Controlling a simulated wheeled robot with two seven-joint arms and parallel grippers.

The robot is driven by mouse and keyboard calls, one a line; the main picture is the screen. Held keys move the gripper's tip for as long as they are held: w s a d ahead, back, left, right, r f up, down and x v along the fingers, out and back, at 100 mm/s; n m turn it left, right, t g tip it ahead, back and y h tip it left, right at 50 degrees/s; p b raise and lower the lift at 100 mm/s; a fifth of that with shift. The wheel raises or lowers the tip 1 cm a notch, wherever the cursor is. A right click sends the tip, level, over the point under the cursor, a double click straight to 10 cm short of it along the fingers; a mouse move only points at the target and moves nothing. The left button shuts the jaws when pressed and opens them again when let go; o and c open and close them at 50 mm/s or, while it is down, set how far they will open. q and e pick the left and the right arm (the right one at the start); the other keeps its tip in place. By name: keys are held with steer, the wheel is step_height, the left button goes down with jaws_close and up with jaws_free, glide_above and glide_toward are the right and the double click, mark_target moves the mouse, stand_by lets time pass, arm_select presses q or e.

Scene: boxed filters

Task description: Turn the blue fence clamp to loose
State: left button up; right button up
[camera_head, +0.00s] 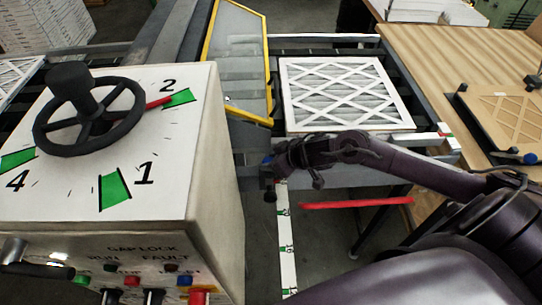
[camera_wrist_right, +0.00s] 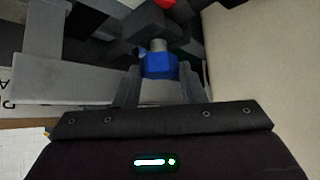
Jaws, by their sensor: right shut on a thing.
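The blue fence clamp (camera_wrist_right: 160,66) sits between the two fingers of my right gripper (camera_wrist_right: 158,80) in the right wrist view. The fingers are shut on it, one on each side. In the head view the right gripper (camera_head: 270,177) is at the end of the conveyor rail, just right of the control box. There only a small bit of blue (camera_head: 267,160) shows beside it; the rest of the clamp is hidden. Whether the clamp is tight or loose cannot be told. My left gripper is not in view.
The control box (camera_head: 215,170) with a black handwheel (camera_head: 90,112) stands close on the left. A white-framed filter (camera_head: 345,92) lies on the conveyor behind my right forearm. A ruled strip (camera_head: 286,240) runs below the gripper. A wooden table (camera_head: 465,60) is at the right.

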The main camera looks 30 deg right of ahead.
steer(key=shift+w+d+n+g+y, duration=0.15)
steer(key=shift+n+g+y, duration=0.25)
steer(key=shift+n+y, duration=0.45)
steer(key=shift+n+g+y, duration=0.35)
steer(key=shift+n+g, duration=0.15)
steer(key=shift+n, duration=0.55)
steer(key=shift+w+d+n+g+y+b, duration=0.1)
steer(key=shift+n+g+y+b, duration=0.45)
steer(key=shift+n+b, duration=0.4)
steer(key=shift+d+n+g+y+b, duration=0.1)
steer(key=shift+n+g+y+b, duration=0.25)
steer(key=shift+n+g+b, duration=0.55)
steer(key=shift+n, duration=0.25)
steer(key=o, duration=1)
steer(key=shift+r+t, duration=0.1)
steer(key=shift+t, duration=0.15)
